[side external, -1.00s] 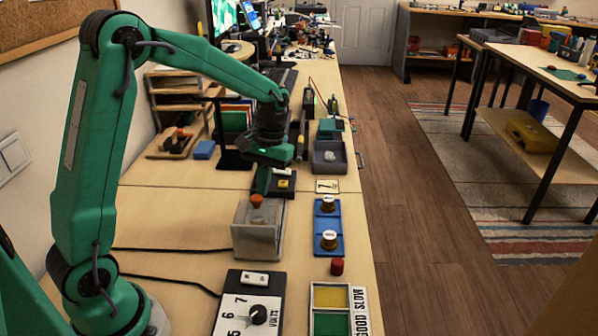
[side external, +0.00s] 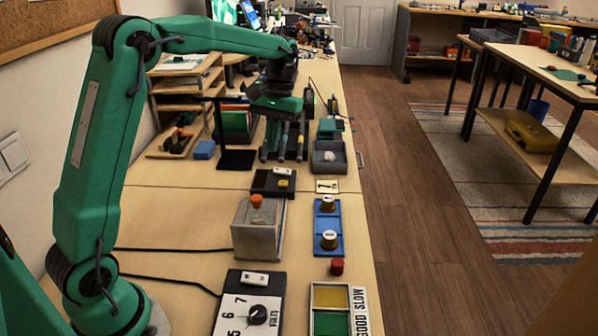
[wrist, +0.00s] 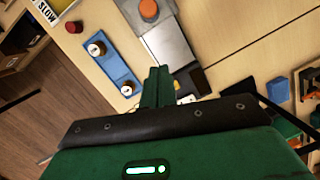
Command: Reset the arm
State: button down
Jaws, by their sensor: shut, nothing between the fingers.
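My green arm reaches out over the bench in the side view. My gripper (side external: 275,103) is raised above the far half of the bench, behind the black switch box (side external: 273,183). In the wrist view its green fingers (wrist: 157,74) are together and hold nothing. The grey box with an orange knob (side external: 258,232) stands on the bench nearer the camera and apart from the gripper. The blue tray (side external: 328,228) beside it carries two white-topped round pieces. A small red cylinder (side external: 337,267) stands in front of the tray.
A voltmeter (side external: 248,308) and a tray with yellow and green compartments (side external: 332,308) lie at the near end. A wooden shelf (side external: 182,100) is at left. The bench between has bare patches.

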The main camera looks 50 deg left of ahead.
jog(key=shift+w+r, duration=0.1)
jog(key=shift+r, duration=0.5)
jog(key=s+d+r+m+t, duration=0.2)
jog(key=s+d+r+t, duration=0.3)
jog(key=s, duration=0.5)
jog(key=s+d+f+m+t, duration=0.1)
jog(key=s+d, duration=0.1)
jog(key=s, duration=0.4)
jog(key=s+d+f+m+t, duration=0.1)
jog(key=s+d+m+t, duration=0.1)
jog(key=s, duration=0.4)
jog(key=shift+s+f, duration=0.3)
jog(key=shift+s, duration=0.05)
